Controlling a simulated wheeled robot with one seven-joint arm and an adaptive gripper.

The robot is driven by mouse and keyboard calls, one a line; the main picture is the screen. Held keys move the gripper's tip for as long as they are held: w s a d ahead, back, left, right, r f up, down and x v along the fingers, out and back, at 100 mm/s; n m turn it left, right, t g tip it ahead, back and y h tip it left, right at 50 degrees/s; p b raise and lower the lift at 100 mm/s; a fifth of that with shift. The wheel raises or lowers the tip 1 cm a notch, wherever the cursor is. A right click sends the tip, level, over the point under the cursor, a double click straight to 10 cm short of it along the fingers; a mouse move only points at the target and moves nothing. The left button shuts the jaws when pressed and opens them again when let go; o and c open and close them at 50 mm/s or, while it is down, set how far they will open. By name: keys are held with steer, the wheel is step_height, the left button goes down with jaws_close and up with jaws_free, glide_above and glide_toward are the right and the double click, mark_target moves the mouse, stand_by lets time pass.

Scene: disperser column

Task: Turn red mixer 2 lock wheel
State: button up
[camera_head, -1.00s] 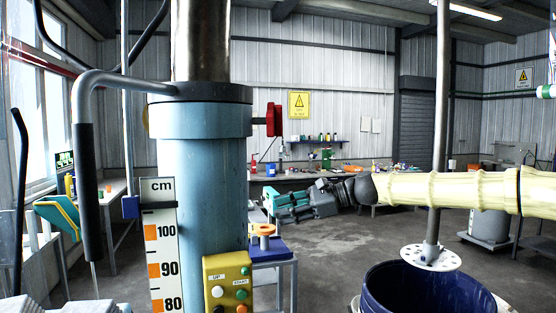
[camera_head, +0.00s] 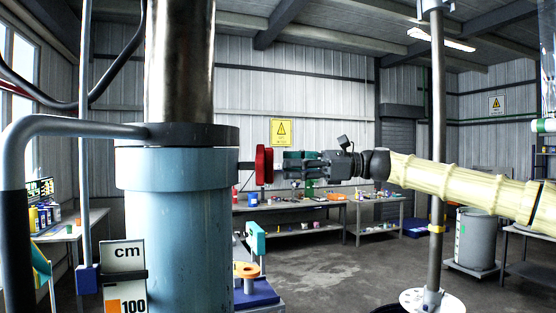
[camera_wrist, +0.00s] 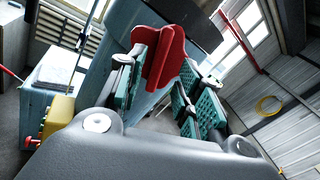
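The red lock wheel (camera_head: 264,164) sits on a short shaft at the right side of the light blue mixer column (camera_head: 180,185). My gripper (camera_head: 281,165) is level with the wheel, just to its right, with teal finger pads pointing at it. In the wrist view the red wheel (camera_wrist: 163,58) shows as a lobed knob ahead of the teal fingers. The left finger lies close beside the wheel; whether they touch I cannot tell. The right finger is apart from it, with a visible gap. My gripper is open, with nothing clamped.
A grey bent handle pipe (camera_head: 75,128) and a cm scale (camera_head: 124,275) stand at the column's left. A vertical steel shaft (camera_head: 437,150) with a perforated disc (camera_head: 432,300) stands right. A workbench (camera_head: 310,203) runs along the back wall. Open floor lies between.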

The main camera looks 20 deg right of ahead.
mark_target(258, 165)
steer(key=shift+p+x, duration=0.6)
steer(key=shift+x, duration=1.35)
steer(key=shift+s, duration=0.15)
jaws_close()
